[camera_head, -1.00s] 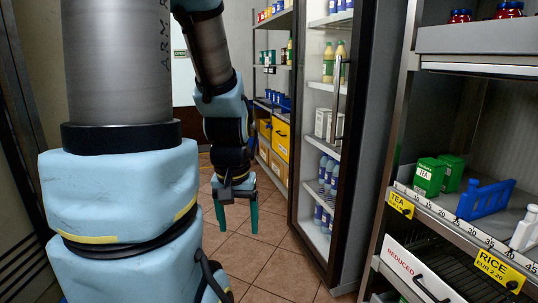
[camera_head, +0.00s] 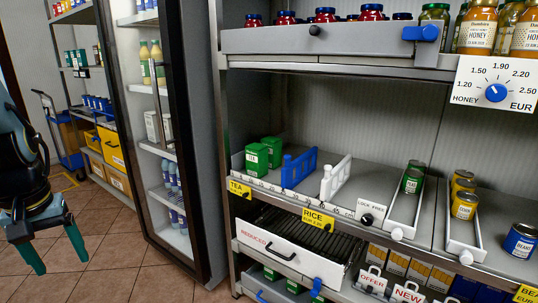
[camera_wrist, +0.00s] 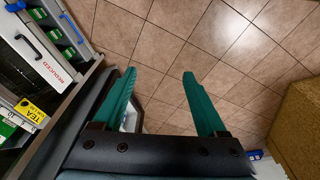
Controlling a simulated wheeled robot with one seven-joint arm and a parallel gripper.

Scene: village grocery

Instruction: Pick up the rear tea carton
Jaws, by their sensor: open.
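Two green tea cartons stand at the left end of the middle shelf in the head view. The rear tea carton (camera_head: 273,148) is partly hidden behind the front tea carton (camera_head: 256,158), which has a white label. A yellow TEA tag (camera_head: 240,189) hangs on the shelf edge below them. My gripper (camera_head: 60,258) is at the far left, low over the tiled floor, well away from the shelf. It is open and empty, and its teal fingers point down. In the wrist view my gripper (camera_wrist: 160,74) has bare floor between its fingers.
A blue divider (camera_head: 299,169) and a white divider (camera_head: 336,178) stand right of the cartons. A glass-door fridge (camera_head: 165,130) is left of the shelf. The REDUCED drawer (camera_head: 280,252) is below. A shelf with jars is above. Tiled floor in front is free.

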